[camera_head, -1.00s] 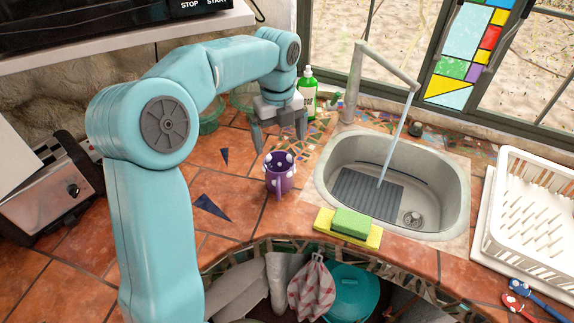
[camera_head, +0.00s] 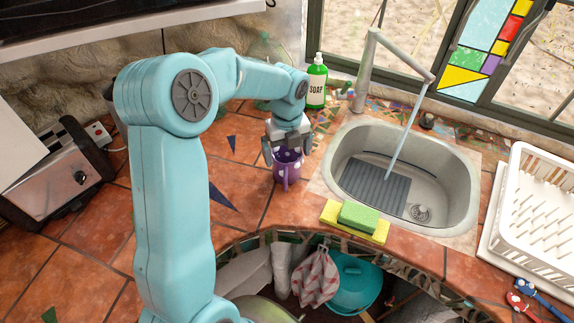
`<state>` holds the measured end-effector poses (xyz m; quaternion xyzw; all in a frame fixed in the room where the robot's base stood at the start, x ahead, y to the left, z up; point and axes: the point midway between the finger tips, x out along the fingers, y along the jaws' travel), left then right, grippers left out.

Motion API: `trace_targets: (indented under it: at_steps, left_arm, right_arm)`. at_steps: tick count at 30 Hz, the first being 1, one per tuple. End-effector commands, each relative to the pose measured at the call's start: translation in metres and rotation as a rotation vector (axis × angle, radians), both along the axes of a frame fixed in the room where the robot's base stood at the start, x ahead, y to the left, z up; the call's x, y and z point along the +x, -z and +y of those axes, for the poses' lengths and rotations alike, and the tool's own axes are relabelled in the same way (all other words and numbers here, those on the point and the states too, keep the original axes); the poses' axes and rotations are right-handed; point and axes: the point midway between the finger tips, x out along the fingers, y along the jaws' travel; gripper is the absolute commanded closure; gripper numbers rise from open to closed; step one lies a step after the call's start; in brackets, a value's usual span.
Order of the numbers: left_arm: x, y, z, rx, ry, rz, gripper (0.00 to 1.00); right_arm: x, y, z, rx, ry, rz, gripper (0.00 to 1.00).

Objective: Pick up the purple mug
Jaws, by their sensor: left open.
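The purple mug (camera_head: 287,172) with white spots stands upright on the tiled counter, left of the sink, its handle toward the viewer. My left gripper (camera_head: 287,155) is open and points down right at the mug. Its fingers show at the left and right of the mug's upper part, and the gripper body hides part of the rim. I cannot tell whether the fingers touch the mug. My right gripper is not in view.
The sink (camera_head: 400,180) with a running tap (camera_head: 375,60) lies to the right. A green and yellow sponge (camera_head: 357,217) is at its front edge. A soap bottle (camera_head: 316,85) stands behind the gripper. A white dish rack (camera_head: 545,205) and a toaster (camera_head: 65,175) stand at the sides.

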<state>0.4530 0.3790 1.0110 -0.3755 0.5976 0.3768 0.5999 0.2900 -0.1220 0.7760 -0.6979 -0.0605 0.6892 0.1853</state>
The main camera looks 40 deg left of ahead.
Motion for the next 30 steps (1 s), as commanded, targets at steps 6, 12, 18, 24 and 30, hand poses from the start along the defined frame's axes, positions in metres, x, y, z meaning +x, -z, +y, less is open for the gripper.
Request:
trace_targets:
  at_steps: [6, 12, 18, 24, 30]
  left_arm:
    - [0.004, 0.034, 0.002, -0.001, 0.001, 0.005, 0.00]
    - [0.005, 0.044, 0.002, 0.000, 0.000, 0.001, 0.00]
    - [0.005, 0.044, 0.003, -0.001, 0.000, 0.000, 0.23]
    - [0.005, 0.044, 0.002, 0.000, 0.000, 0.000, 0.50]
    - [0.005, 0.041, 0.002, 0.000, 0.000, -0.001, 0.50]
  right_arm:
    - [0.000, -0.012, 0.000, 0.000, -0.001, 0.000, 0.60]
    - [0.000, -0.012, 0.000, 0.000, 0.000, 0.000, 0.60]
    - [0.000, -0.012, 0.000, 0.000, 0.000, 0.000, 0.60]
    - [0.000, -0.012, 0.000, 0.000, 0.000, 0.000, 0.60]
    - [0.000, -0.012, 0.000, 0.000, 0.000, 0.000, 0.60]
